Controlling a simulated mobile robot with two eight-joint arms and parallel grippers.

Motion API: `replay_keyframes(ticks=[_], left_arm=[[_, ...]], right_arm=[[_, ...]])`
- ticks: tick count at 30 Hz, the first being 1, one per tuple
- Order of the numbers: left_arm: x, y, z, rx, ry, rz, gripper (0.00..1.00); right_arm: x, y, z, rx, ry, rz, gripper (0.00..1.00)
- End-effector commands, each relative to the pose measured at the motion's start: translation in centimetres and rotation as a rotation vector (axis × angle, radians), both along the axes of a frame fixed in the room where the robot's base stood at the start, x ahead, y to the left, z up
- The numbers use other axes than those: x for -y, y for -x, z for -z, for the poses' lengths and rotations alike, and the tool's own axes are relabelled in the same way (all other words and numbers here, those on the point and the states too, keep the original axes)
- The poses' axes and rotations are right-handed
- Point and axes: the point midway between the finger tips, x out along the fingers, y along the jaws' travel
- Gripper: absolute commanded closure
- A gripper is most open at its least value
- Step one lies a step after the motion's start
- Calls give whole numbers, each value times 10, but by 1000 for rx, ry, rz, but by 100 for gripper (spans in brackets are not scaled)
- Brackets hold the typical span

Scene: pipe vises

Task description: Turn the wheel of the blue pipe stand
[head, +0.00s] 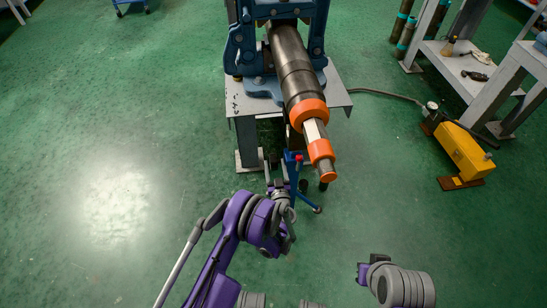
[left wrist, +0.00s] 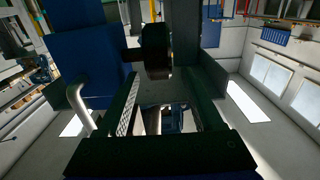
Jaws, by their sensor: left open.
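The blue pipe stand (head: 292,180) stands on the floor under the near end of the pipe, partly hidden by my left arm. It has a slim blue post, a red part near the top and splayed feet. In the left wrist view a dark wheel (left wrist: 157,50) sits on a short shaft beside a blue block (left wrist: 85,65). My left gripper (head: 279,180) is at the stand. In the left wrist view its fingers (left wrist: 158,78) are open, with the wheel between or just beyond their tips; contact cannot be told. My right gripper is out of view.
A blue vise (head: 242,50) on a grey metal table (head: 240,103) holds a long pipe (head: 290,60) with orange rings, above my left gripper. A yellow pump unit (head: 462,152) with a hose and grey benches stand at right. The green floor at left is clear.

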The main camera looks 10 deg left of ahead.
Motion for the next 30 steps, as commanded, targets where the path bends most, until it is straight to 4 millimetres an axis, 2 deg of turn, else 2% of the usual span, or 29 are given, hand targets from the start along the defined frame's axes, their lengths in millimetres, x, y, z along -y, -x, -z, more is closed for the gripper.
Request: replay_keyframes(ticks=[3,7,18,20,27,30], left_arm=[[-6,-18,0,1,-1,-1,32],[-10,-31,0,1,0,0,32],[-11,-37,0,1,0,0,32],[-11,-37,0,1,0,0,42],[-11,-37,0,1,0,0,85],[-11,-37,0,1,0,0,100]], right_arm=[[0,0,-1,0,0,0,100],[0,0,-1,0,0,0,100],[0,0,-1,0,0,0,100],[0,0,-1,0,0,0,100],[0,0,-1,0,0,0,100],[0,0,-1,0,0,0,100]])
